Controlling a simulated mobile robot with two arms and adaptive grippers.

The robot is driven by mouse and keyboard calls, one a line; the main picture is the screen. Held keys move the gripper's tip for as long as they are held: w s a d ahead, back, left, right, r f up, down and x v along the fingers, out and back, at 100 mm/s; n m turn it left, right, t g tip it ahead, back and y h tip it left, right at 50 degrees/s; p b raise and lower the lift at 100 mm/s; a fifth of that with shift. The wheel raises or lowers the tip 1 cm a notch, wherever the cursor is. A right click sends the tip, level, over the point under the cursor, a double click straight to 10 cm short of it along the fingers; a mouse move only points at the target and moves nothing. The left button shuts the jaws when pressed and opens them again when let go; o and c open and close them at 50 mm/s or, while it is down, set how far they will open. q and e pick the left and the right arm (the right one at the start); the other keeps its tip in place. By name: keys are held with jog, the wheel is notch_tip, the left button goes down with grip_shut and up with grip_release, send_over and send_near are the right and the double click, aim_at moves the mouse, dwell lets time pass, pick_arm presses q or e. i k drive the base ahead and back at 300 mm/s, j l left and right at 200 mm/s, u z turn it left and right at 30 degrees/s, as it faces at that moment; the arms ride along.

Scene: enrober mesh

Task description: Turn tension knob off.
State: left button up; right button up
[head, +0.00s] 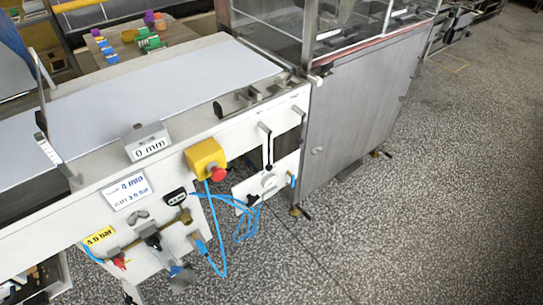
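I cannot tell for sure which control is the tension knob. A white panel with a round gauge (269,182) hangs under the conveyor frame, with a small black knob (252,200) at its lower left. Above the gauge is a slotted plate with a black lever (268,150). Farther left, a lower panel carries brass fittings, a dark valve handle (153,240), a red part (120,263) and a yellow "4.0 bar" label (100,236). Neither of my grippers shows in the head view.
A yellow box with a red stop button (217,174) sticks out from the conveyor side. Blue hoses (222,250) hang below. A white belt (160,95) runs along the top. A grey steel cabinet (350,120) stands right. The speckled floor (400,220) in front is clear.

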aim_at(252, 200)
jog(key=k+l+u, duration=0.15)
jog(key=k+l, duration=0.15)
jog(key=k+l+u, duration=0.1)
jog(key=k+l, duration=0.15)
jog(key=k, duration=0.3)
